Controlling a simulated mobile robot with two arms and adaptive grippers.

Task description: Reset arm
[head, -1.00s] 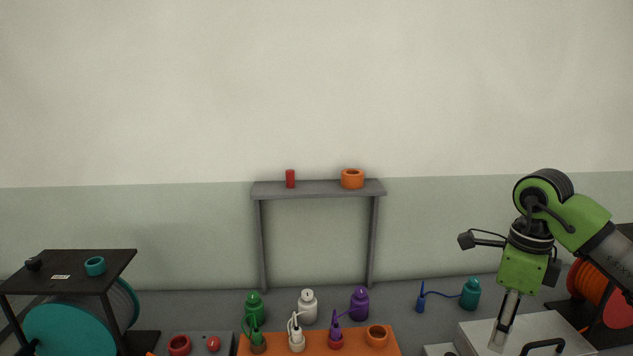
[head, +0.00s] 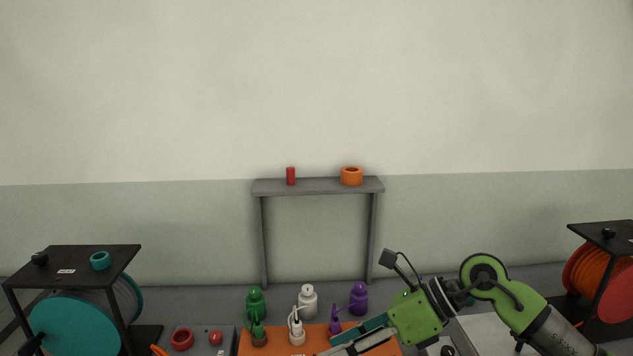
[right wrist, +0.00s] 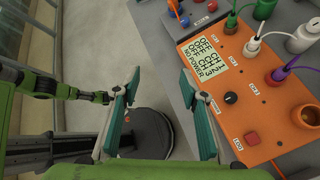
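My right arm reaches in from the lower right in the head view. Its gripper (head: 345,343) points left across the front of the orange box (head: 250,343). In the right wrist view the two fingers of the right gripper (right wrist: 158,80) stand wide apart with nothing between them. The orange box (right wrist: 232,128) lies just right of them there. Its display reads OFF for the channels and NO POWER. Part of a green and black arm of mine shows at the left of the right wrist view. I do not see a left gripper.
Green (head: 256,301), white (head: 308,301) and purple (head: 358,298) bottles stand behind the box. Reel stands are at left (head: 85,258) and right (head: 607,237). A grey shelf (head: 318,187) holds a red cylinder (head: 291,176) and an orange ring (head: 351,176).

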